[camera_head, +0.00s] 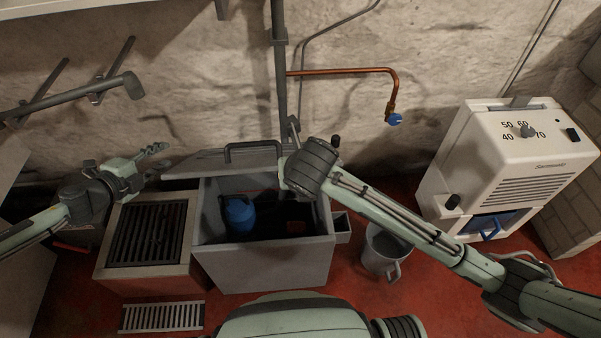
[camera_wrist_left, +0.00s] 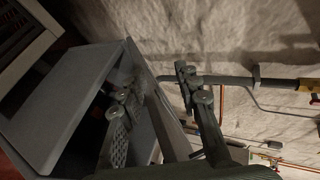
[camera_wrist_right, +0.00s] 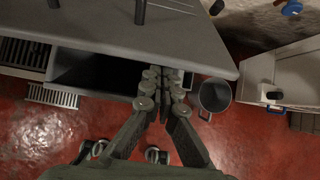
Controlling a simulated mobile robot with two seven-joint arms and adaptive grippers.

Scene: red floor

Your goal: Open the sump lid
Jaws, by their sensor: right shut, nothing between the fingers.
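The grey sump (camera_head: 263,268) stands at the centre, its front part uncovered and showing a dark inside with a blue canister. Its grey lid (camera_head: 215,162) is raised and leans at the back, with a dark bar handle (camera_head: 252,146) on top. It fills the top of the right wrist view (camera_wrist_right: 190,42). My right gripper (camera_wrist_right: 165,76) is shut and empty at the lid's near edge; contact is unclear. My right wrist hides it in the head view. My left gripper (camera_head: 152,156) is open and empty, left of the lid; it also shows in the left wrist view (camera_wrist_left: 155,88).
A floor grate (camera_head: 150,232) in a raised frame stands left of the sump. A metal bucket (camera_head: 383,252) and a white dehumidifier (camera_head: 505,165) stand at the right. A grey vertical pipe and copper pipe (camera_head: 345,72) run along the rough wall behind.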

